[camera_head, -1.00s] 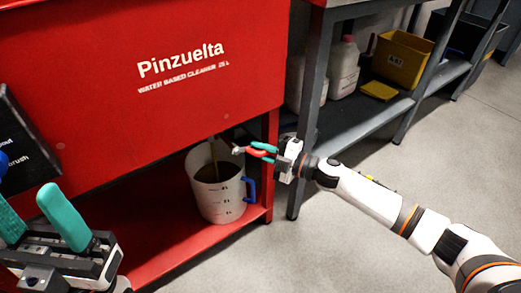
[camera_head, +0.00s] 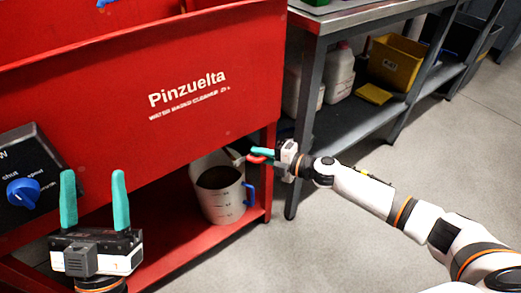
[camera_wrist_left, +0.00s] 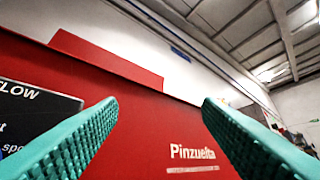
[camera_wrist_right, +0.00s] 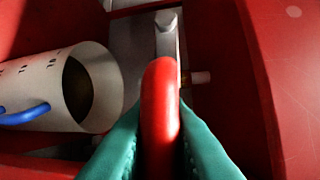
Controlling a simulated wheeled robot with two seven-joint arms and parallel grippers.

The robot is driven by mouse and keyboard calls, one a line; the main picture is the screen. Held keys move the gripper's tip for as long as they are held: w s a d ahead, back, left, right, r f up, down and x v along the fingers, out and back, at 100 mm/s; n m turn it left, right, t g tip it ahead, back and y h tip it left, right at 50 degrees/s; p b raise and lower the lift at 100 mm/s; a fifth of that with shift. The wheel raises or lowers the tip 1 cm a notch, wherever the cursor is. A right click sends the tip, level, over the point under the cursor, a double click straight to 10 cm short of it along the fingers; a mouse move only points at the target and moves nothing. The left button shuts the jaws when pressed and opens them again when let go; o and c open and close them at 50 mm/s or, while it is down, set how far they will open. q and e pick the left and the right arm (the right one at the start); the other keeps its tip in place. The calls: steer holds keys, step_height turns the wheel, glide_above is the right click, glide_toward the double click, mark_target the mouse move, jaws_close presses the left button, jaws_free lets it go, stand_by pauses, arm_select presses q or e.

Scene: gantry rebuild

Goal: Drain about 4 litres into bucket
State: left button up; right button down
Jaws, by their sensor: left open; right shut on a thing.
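The white bucket (camera_head: 222,202), with marks on its side and a blue handle (camera_head: 250,194), stands upright on the red machine's lower shelf. It holds dark liquid (camera_head: 218,178); I see no stream falling into it. It also shows in the right wrist view (camera_wrist_right: 45,90). My right gripper (camera_head: 268,155) is shut on a red lever (camera_wrist_right: 160,105) beside a grey metal fitting (camera_wrist_right: 148,45), right of the bucket's mouth. My left gripper (camera_head: 95,200) is open and empty, fingers up, in front of the red machine and right of the blue knob (camera_head: 23,192).
The red Pinzuelta machine (camera_head: 200,120) fills the left and middle. The knob sits on a black panel (camera_head: 30,150). A grey bench (camera_head: 345,125) at right carries white jugs (camera_head: 338,75) and a yellow bin (camera_head: 395,62) on its lower shelf. The floor at right is clear.

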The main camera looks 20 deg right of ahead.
arm_select(q)
steer(key=w+f+g, duration=0.1)
steer(key=f+g, duration=0.1)
steer(key=w+f+g+y+p, duration=0.1)
steer(key=w+f, duration=0.1)
steer(key=shift+w+d+f+g+y, duration=0.1)
steer(key=shift+w+g+y, duration=0.1)
steer(key=shift+g+y, duration=0.15)
arm_select(e)
steer(key=shift+r+n, duration=0.2)
steer(key=shift+n, duration=0.1)
steer(key=c, duration=1.4)
jaws_free()
steer(key=shift+d, duration=0.1)
arm_select(q)
step_height(320, 180, down, 7)
steer(key=w+g+y+p, duration=0.1)
steer(key=g+y+p, duration=0.1)
steer(key=g, duration=0.3)
steer(key=shift+a+r, duration=0.2)
steer(key=shift+a, duration=0.2)
arm_select(e)
steer(key=shift+v, duration=5.95)
arm_select(q)
steer(key=shift+w, duration=0.1)
arm_select(e)
steer(key=shift+r, duration=0.2)
